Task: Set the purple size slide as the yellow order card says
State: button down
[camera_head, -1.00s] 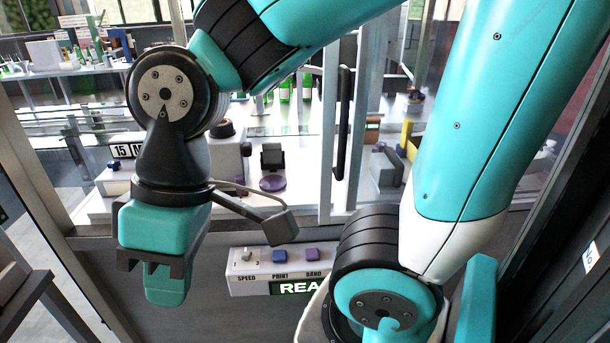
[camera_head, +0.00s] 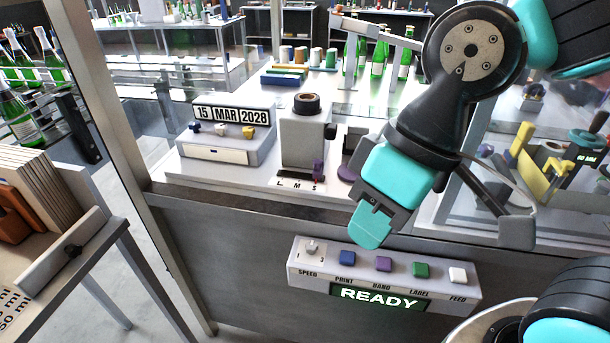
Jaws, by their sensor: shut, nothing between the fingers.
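The small purple size slide (camera_head: 318,170) stands at the right end of a white scale strip (camera_head: 296,185) marked L, M, S, nearest the S. It is at the foot of a grey block with a dark round top (camera_head: 306,120). My gripper (camera_head: 371,226) is shut and empty, pointing down in front of the bench edge. It is right of and nearer than the slide, apart from it. I cannot make out a yellow order card in this view.
A date unit (camera_head: 228,130) reads 15 MAR 2028. A button panel (camera_head: 385,272) below shows READY. A purple disc (camera_head: 349,174) lies close to my gripper's left. A yellow stand (camera_head: 535,175) is at right. A side table (camera_head: 50,285) with a rack stands at left.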

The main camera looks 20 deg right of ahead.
aim_at(318, 163)
jog(key=z, duration=0.15)
jog(key=k, duration=0.5)
jog(key=z, duration=0.6)
jog(key=k, duration=0.75)
jog(key=u, duration=0.45)
jog(key=i, duration=0.6)
jog(key=u, duration=0.7)
jog(key=i, duration=0.85)
jog(key=z, duration=0.25)
